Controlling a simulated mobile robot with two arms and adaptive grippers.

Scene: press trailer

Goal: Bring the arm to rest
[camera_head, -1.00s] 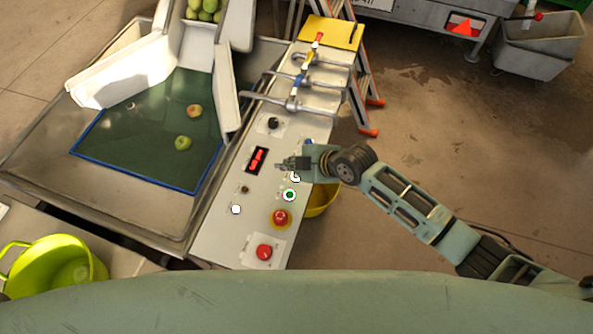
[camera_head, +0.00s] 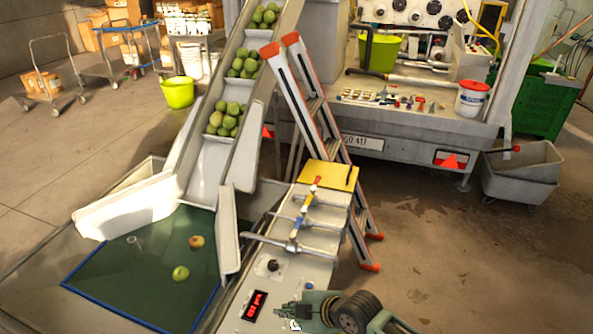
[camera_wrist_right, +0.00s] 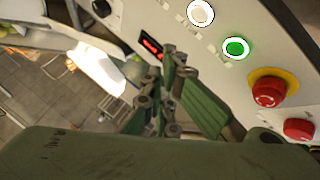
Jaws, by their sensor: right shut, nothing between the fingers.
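My right gripper (camera_head: 290,310) is over the lower part of the control panel (camera_head: 240,289) at the bottom of the head view, just right of the red digital display (camera_head: 255,305). It is shut and empty. In the right wrist view its fingers (camera_wrist_right: 172,62) are close together in front of the panel, beside the display (camera_wrist_right: 152,47). A white button (camera_wrist_right: 200,13), a lit green button (camera_wrist_right: 236,47) and a red emergency stop on a yellow base (camera_wrist_right: 269,90) show to their right. I cannot tell whether the fingertips touch the panel. My left gripper is out of view.
An orange-edged ladder (camera_head: 308,108) stands behind the panel. Metal valve levers (camera_head: 290,245) stick out at the panel's top. A conveyor (camera_head: 213,160) with green apples leads to a green mat (camera_head: 150,265). Open floor (camera_head: 450,270) lies to the right.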

